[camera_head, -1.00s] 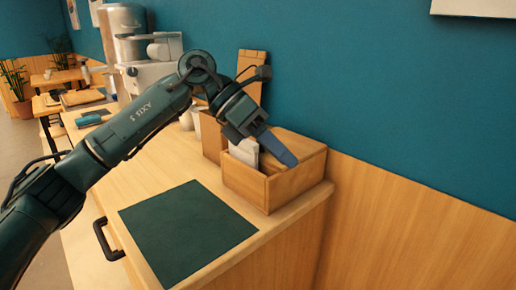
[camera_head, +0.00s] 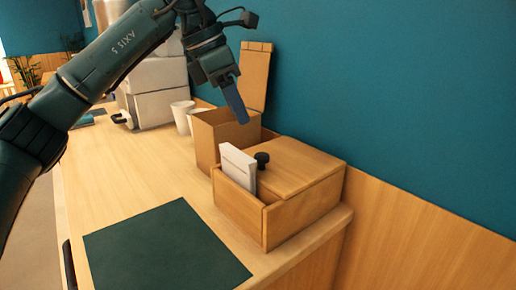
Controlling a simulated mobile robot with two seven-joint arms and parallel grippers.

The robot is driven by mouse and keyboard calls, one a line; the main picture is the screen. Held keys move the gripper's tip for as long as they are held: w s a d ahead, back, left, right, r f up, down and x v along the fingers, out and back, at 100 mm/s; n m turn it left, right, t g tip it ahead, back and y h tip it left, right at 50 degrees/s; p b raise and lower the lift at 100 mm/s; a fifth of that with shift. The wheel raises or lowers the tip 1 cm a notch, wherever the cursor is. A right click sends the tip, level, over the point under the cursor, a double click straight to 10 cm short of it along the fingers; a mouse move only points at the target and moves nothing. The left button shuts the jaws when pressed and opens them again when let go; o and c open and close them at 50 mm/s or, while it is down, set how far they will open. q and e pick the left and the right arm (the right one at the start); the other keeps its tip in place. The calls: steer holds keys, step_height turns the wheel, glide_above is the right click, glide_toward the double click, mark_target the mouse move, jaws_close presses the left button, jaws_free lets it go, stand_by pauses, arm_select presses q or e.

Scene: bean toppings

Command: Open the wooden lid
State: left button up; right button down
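The near wooden box (camera_head: 237,212) stands on the counter against the wall, with a flat wooden lid (camera_head: 298,170) over its rear part and a black knob (camera_head: 262,160) at the lid's front left. Its front part is uncovered and holds white packets (camera_head: 238,168). Behind it, a second wooden box (camera_head: 208,140) stands open, with its wooden lid panel (camera_head: 256,72) upright at the back. My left gripper (camera_head: 238,108) points down above the second box, apart from the knob. Its blue fingers overlap in this view, so their opening is unclear. My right gripper is not in view.
A dark green mat (camera_head: 165,248) lies on the wooden counter (camera_head: 120,175) at the front. White cups (camera_head: 181,114) and a light-coloured machine (camera_head: 158,95) stand farther back. The blue wall (camera_head: 400,100) closes off the right side.

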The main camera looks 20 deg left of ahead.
mark_target(260, 155)
arm_select(q)
steer(key=b+x, duration=0.1)
steer(key=x, duration=0.9)
jaws_close()
